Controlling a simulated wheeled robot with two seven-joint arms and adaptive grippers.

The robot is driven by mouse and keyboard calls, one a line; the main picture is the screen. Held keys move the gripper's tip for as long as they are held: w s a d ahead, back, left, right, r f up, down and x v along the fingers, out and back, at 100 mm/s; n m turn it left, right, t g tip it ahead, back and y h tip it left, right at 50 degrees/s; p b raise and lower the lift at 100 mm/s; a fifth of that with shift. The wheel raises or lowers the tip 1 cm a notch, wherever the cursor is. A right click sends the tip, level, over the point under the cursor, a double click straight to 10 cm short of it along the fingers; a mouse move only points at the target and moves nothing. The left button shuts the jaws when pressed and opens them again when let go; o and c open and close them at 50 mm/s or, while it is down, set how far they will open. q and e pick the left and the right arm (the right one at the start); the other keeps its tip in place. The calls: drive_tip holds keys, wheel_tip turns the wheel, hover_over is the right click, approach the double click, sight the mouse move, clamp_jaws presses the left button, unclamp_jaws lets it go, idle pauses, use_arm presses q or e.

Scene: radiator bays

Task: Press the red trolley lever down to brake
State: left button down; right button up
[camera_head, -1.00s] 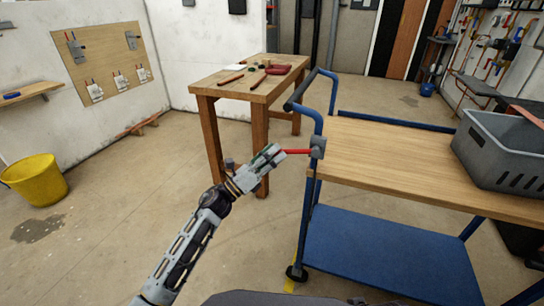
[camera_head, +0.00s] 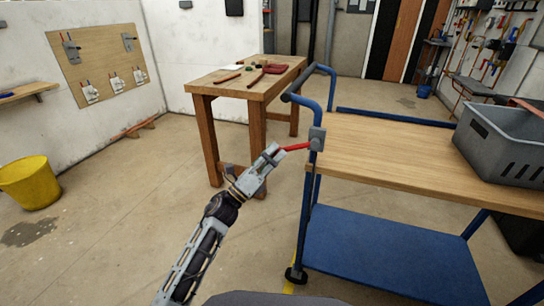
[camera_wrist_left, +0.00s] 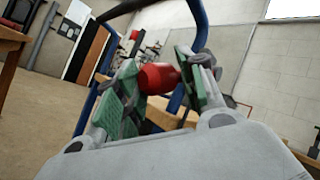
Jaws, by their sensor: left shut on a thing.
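The red lever (camera_head: 295,147) sticks out to the left from a grey block (camera_head: 317,139) on the blue post of the trolley (camera_head: 400,158). It slopes slightly down toward its free end. My left gripper (camera_head: 276,152) is at that free end and shut on it. In the left wrist view the lever's red end (camera_wrist_left: 159,78) sits between the two green-padded fingers of my left gripper (camera_wrist_left: 165,85). My right gripper is not in view.
A grey crate (camera_head: 478,160) stands on the trolley's wooden top. A wooden workbench (camera_head: 232,88) with tools stands behind my left gripper. A yellow bucket (camera_head: 30,182) is at far left.

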use_arm(q)
drive_tip(key=shift+w+f, duration=0.15)
drive_tip(key=shift+f, duration=0.05)
drive_tip(key=c, duration=0.9)
unclamp_jaws()
drive_tip(key=shift+w, duration=0.1)
drive_tip(key=shift+c, duration=0.2)
drive_tip(key=v, duration=1.2)
drive_tip(key=shift+n, duration=0.4)
